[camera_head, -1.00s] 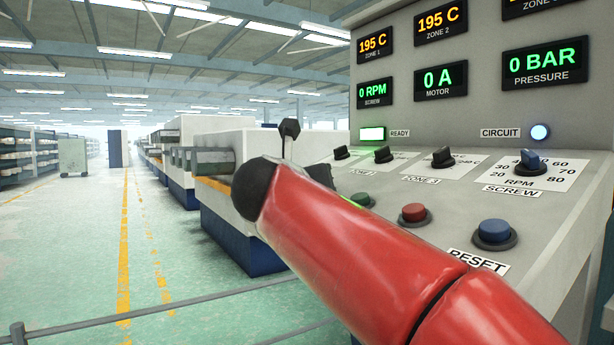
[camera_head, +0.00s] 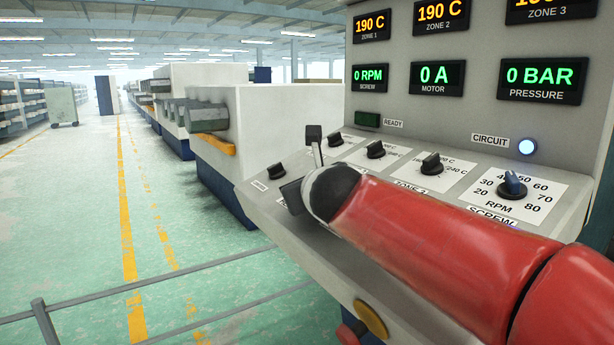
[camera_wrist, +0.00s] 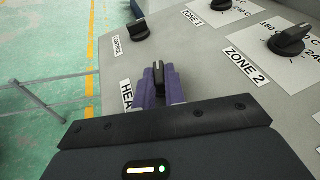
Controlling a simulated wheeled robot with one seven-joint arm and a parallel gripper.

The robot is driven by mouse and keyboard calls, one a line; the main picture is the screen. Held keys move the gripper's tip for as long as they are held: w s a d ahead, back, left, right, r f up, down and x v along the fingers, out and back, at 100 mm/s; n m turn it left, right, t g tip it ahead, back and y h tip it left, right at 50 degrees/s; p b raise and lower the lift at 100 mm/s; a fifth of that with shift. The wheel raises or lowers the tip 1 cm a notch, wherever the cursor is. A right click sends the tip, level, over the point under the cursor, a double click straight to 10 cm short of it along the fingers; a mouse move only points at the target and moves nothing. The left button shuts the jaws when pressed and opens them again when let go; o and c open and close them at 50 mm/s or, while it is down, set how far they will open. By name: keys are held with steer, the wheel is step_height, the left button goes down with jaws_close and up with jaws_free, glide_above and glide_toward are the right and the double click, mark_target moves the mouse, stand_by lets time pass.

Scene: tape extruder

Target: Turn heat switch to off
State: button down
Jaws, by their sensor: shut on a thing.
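In the wrist view, the heat switch (camera_wrist: 159,70) is a small dark knob on the grey sloped panel. Its label (camera_wrist: 127,92) reads "HEA", with the rest covered. My gripper (camera_wrist: 160,82) has purple fingers, one on each side of the knob, shut on it. The knob's pointer faces roughly up in the wrist view; its exact setting cannot be told. In the head view, my red arm covers the heat switch, and only a dark part of my gripper (camera_head: 293,195) shows at the panel's left side.
The control knob (camera_wrist: 139,30) and zone 2 knob (camera_wrist: 290,41) stand near my gripper. The zone 3 knob (camera_head: 432,163) and screw RPM knob (camera_head: 512,187) are further right. The ready lamp (camera_head: 367,119) is dark; the circuit lamp (camera_head: 527,147) is lit. Railings (camera_head: 180,290) run at front left.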

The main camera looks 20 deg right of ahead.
steer(key=c, duration=1.5)
jaws_free()
steer(key=shift+o, duration=0.2)
steer(key=v, duration=0.7)
steer(key=shift+s, duration=0.35)
steer(key=shift+o, duration=0.5)
